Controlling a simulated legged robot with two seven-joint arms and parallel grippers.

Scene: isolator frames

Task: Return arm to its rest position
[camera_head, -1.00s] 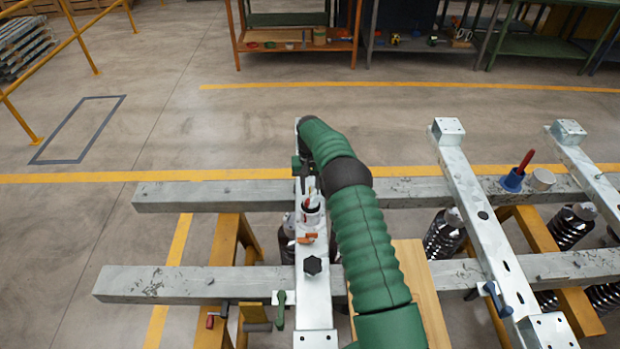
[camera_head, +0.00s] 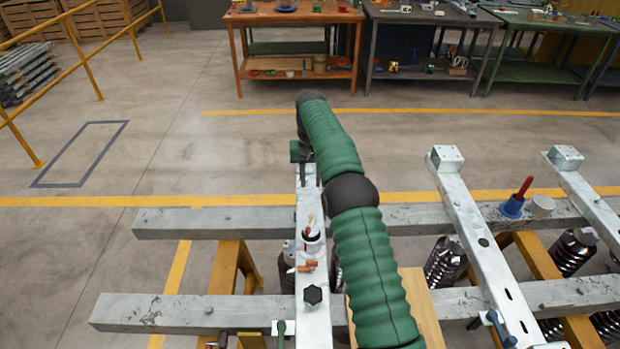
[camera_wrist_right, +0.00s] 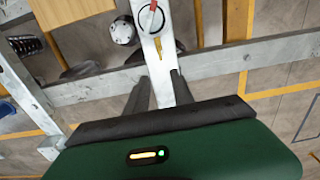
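My right arm, with green sleeves and black joints, reaches forward over the metal frame. Its right gripper (camera_head: 309,182) is above the far end of a galvanized beam (camera_head: 312,323), beyond a small white cup (camera_head: 312,243) holding thin tools. In the right wrist view the two dark fingers of the gripper (camera_wrist_right: 160,83) stand apart, with the beam visible between them and nothing held. The cup (camera_wrist_right: 152,19) shows ahead of the fingertips, apart from them. My left gripper is not in view.
Two long crossbeams (camera_head: 165,222) run left to right. An orange clip (camera_head: 307,266) and a black knob (camera_head: 313,295) are on the beam. A blue cup with a red handle (camera_head: 513,206) stands right. Workbenches (camera_head: 300,18) are at the back.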

